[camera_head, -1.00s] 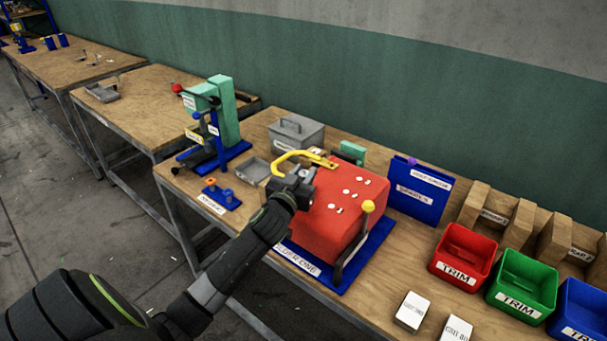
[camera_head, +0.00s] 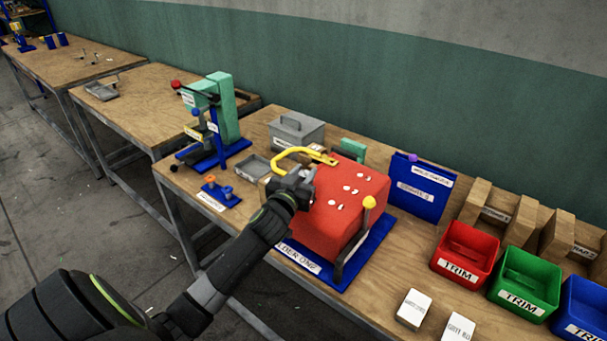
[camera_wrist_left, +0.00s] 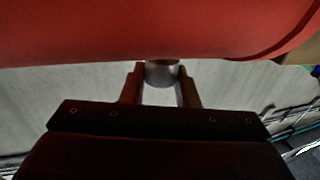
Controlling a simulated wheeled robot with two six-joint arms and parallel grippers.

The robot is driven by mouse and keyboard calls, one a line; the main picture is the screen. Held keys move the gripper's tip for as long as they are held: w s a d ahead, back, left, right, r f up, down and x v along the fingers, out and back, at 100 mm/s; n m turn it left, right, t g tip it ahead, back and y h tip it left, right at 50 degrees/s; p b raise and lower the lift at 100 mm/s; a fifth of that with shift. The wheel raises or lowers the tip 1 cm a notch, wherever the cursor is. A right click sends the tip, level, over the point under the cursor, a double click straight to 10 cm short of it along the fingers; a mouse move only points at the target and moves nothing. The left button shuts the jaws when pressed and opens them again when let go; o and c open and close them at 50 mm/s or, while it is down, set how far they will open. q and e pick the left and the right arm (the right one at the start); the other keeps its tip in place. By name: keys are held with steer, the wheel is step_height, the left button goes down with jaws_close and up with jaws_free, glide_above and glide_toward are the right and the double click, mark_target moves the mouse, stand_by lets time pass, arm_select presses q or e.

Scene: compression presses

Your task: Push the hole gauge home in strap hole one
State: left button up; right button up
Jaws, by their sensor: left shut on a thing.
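My left gripper (camera_head: 306,184) is at the left end of a red block (camera_head: 335,215) on a blue base. In the left wrist view its two fingers (camera_wrist_left: 160,84) are shut on a small pale grey cylinder (camera_wrist_left: 160,72) with a tan end, which looks like the hole gauge. The cylinder's far end meets or passes behind the lower edge of the red block (camera_wrist_left: 150,30). Strap hole one is hidden, so I cannot tell how deep the gauge sits. My right gripper is not in view.
A lever with a yellow knob (camera_head: 369,202) stands at the block's right front. A blue peg stand (camera_head: 222,195), a grey tray (camera_head: 254,167) and a green press (camera_head: 224,110) lie to the left. Trim bins (camera_head: 466,252) stand right.

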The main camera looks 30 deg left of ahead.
arm_select(q)
steer(key=shift+f+b, duration=0.7)
steer(key=shift+f, duration=0.15)
steer(key=o, duration=1)
steer(key=shift+o, duration=0.2)
steer(key=s+d+b, duration=0.3)
steer(key=s, duration=1.4)
steer(key=shift+d+b, duration=0.15)
steer(key=shift+b, duration=0.25)
